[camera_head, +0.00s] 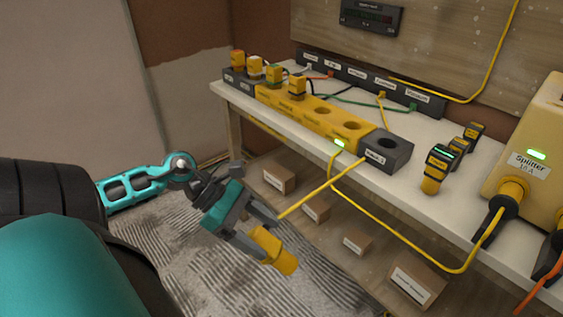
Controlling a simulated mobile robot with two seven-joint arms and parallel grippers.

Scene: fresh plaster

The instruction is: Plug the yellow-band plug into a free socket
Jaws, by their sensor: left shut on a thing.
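My left gripper (264,232) is shut on a yellow plug (273,250) and holds it in front of the bench, below the bench top. Its band cannot be made out. A yellow and grey power strip (340,124) lies along the bench. A yellow cable (322,187) runs between the gripper area and the strip's right end. My right gripper is not in view.
A splitter box (530,155) with plugged-in cables stands at the right of the bench. Dark and yellow devices (437,167) stand beside it. A yellow cable (420,256) droops over the bench's front edge. Small boxes (278,178) sit on the lower shelf. A labelled rail (380,85) runs behind.

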